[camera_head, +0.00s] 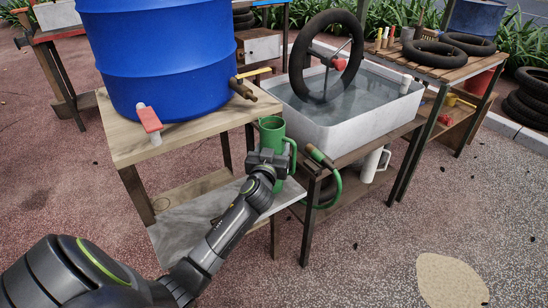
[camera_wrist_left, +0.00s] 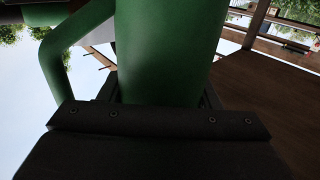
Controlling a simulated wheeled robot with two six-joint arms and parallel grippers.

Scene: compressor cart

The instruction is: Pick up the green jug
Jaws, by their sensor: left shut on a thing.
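The green jug (camera_head: 271,133) is upright below the barrel's tap, at the right end of the low grey shelf in the head view. Its handle is on the right. My left gripper (camera_head: 268,163) is shut on the jug's body from the front. In the left wrist view the jug (camera_wrist_left: 165,50) fills the middle, between the fingers, with its handle on the left. The gripper hides part of the jug, and I cannot tell whether its base touches the shelf. My right gripper is in neither view.
A blue barrel (camera_head: 160,55) with a brass tap (camera_head: 242,88) stands on a wooden table (camera_head: 120,140). A white water tub (camera_head: 335,125) holding a tyre (camera_head: 297,60) is to the right, with a green hose (camera_head: 333,190) hanging close by. A white jug (camera_head: 374,164) stands below.

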